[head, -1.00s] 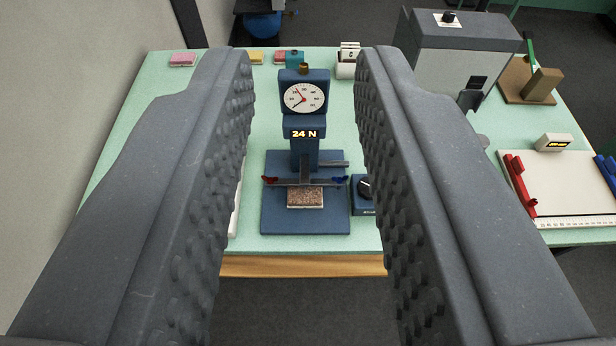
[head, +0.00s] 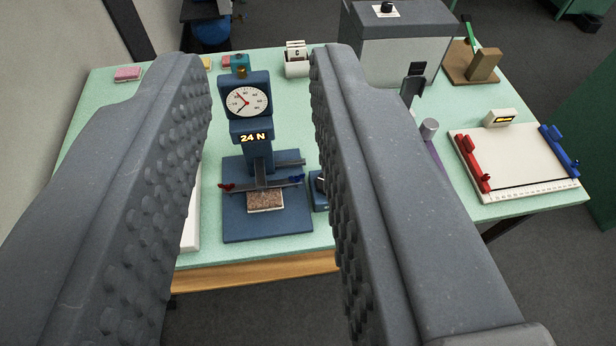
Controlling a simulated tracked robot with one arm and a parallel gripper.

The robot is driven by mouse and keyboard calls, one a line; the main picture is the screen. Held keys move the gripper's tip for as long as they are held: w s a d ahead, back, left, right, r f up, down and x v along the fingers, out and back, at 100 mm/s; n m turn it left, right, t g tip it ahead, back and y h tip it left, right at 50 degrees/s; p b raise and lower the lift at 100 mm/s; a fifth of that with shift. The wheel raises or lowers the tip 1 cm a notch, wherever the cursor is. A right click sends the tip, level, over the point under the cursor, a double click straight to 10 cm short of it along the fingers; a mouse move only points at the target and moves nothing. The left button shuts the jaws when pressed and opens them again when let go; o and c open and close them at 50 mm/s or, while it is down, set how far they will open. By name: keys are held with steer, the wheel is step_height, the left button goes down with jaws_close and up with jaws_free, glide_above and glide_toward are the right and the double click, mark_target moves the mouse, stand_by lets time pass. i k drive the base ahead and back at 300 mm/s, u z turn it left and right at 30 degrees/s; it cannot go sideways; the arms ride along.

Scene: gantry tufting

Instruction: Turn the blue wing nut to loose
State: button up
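The blue wing nut (head: 296,178) sits at the right end of the clamp bar (head: 262,187) on a blue test stand (head: 235,225). A red wing nut (head: 227,187) sits at the bar's left end. A brown tufted sample (head: 265,200) lies under the bar. The stand's dial gauge (head: 248,101) is above, and its display reads 24 N. My gripper (head: 262,75) is open and empty, its two studded fingers wide apart in the foreground. The stand shows in the gap between the fingers, beyond and below them. The nut touches neither finger.
A small blue box with a knob (head: 319,190) is partly hidden by the right finger. A grey machine (head: 400,45), a white board with red and blue clamps (head: 515,165) and a card holder (head: 297,62) share the green table (head: 290,240).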

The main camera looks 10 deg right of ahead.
mark_target(296, 179)
steer(key=u, duration=2.15)
steer(key=k, duration=0.65)
steer(key=z, duration=1.5)
steer(key=i, duration=1)
